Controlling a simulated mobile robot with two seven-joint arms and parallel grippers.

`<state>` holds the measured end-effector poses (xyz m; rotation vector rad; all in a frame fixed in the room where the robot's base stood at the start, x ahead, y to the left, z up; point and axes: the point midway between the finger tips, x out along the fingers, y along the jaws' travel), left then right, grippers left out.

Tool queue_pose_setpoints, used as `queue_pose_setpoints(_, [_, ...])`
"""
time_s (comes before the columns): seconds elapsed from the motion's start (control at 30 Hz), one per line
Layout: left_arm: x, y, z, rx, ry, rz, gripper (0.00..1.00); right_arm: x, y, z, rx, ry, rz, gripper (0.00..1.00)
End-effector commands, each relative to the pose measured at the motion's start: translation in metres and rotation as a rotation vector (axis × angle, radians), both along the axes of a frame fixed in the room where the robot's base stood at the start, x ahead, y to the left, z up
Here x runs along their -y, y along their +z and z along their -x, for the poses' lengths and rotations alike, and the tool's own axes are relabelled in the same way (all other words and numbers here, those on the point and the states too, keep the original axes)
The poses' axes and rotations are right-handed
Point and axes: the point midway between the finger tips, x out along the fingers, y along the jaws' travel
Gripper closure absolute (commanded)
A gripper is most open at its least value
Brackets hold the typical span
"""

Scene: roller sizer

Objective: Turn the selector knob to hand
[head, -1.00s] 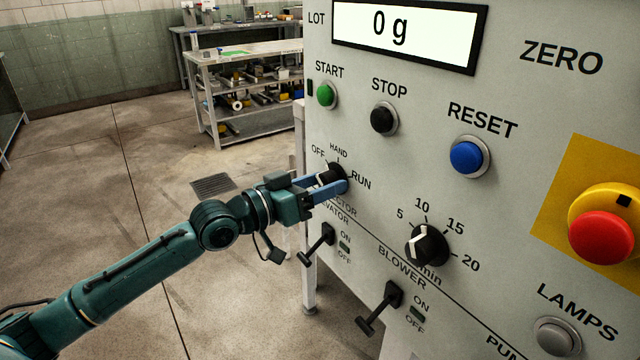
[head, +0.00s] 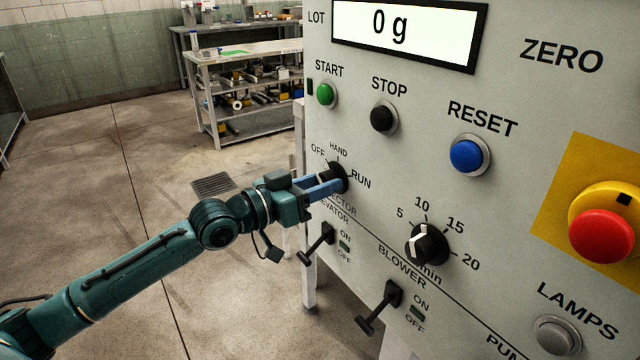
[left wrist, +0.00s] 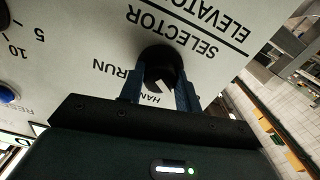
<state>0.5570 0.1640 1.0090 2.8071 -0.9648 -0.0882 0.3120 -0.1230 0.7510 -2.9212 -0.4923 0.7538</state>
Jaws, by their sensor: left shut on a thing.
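The black selector knob (head: 340,172) is on the grey panel, with OFF, HAND and RUN printed around it. My left gripper (head: 336,183) is shut on it, its blue fingers on opposite sides. In the left wrist view the knob (left wrist: 160,62) sits between the two fingers of my left gripper (left wrist: 160,92). Its pale pointer mark faces the gripper side, near the partly hidden HAND label. The exact pointer angle is hard to tell, as the fingers cover much of the knob in the head view. My right gripper is in neither view.
Start (head: 326,94), stop (head: 383,118) and reset (head: 467,156) buttons are above and right of the knob. A red emergency button (head: 601,236) is far right. The floor left is clear.

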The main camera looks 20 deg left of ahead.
Motion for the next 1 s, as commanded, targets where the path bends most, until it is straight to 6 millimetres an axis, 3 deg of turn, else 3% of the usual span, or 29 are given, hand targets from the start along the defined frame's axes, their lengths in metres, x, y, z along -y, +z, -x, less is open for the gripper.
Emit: queue_pose_setpoints(1.0, [0.000, 0.001, 0.000, 0.513, -0.001, -0.661, 0.89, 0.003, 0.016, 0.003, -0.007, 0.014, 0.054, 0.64])
